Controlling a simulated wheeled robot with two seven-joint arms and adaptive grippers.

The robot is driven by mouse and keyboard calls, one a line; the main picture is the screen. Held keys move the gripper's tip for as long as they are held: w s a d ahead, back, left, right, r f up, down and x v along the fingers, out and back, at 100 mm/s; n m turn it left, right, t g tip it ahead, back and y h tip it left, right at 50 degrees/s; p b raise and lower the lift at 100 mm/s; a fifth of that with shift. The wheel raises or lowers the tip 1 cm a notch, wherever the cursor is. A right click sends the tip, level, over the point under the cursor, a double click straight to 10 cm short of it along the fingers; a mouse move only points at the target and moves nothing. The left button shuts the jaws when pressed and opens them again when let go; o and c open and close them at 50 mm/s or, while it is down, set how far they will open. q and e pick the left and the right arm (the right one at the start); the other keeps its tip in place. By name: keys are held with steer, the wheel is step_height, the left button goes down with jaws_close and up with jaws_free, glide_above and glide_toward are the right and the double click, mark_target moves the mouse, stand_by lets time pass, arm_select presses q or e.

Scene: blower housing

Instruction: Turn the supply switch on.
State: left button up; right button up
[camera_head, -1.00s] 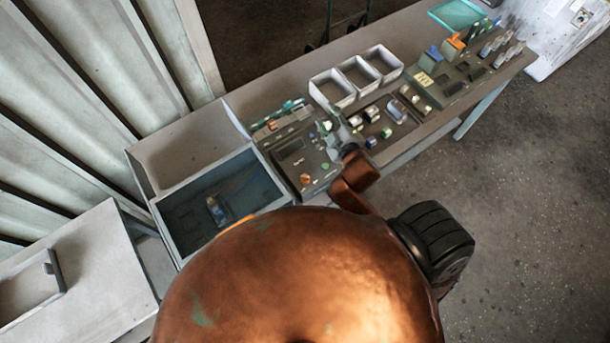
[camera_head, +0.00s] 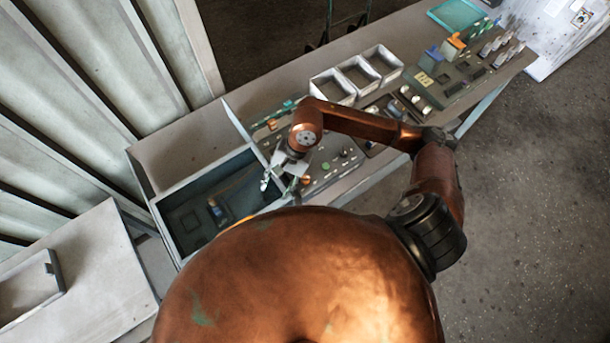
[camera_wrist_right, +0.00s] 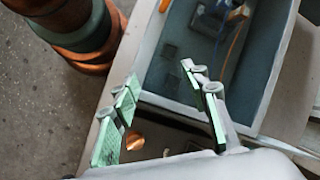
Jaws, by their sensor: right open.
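My right gripper (camera_head: 279,182) is open and empty above the left end of the control panel (camera_head: 336,160), near the wall of the deep grey box (camera_head: 170,234). Its spread green-padded fingers (camera_wrist_right: 162,108) show in the right wrist view over the box's edge. An orange knob (camera_head: 306,180) sits on the panel beside the gripper; a copper-coloured round part (camera_wrist_right: 134,142) shows near one finger in the wrist view. I cannot tell which control is the supply switch. My right forearm and gripper hide part of the panel. My left gripper is not in view.
Inside the box are a small blue-and-dark device (camera_head: 218,212) and an orange cable (camera_wrist_right: 236,48). Several open white bins (camera_head: 331,88) stand behind the panel. More control gear (camera_head: 452,78) lies to the right. The floor (camera_head: 540,220) at the right is clear.

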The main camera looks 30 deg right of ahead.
mark_target(305, 177)
steer(key=d+h, duration=0.1)
steer(key=d, duration=0.2)
steer(key=w+d+f+n+h, duration=0.1)
steer(key=d+h, duration=0.1)
steer(key=d, duration=0.2)
steer(key=w+d+h, duration=0.1)
steer(key=d, duration=0.2)
steer(key=shift+w+d+f+h, duration=0.2)
steer(key=shift+d+f+h, duration=0.2)
steer(key=shift+d+f, duration=0.2)
steer(key=shift+d, duration=0.15)
steer(key=shift+n, duration=0.3)
step_height(305, 177, down, 7)
steer(key=shift+f+p, duration=0.2)
steer(key=shift+p, duration=0.8)
steer(key=shift+c, duration=0.6)
jaws_close()
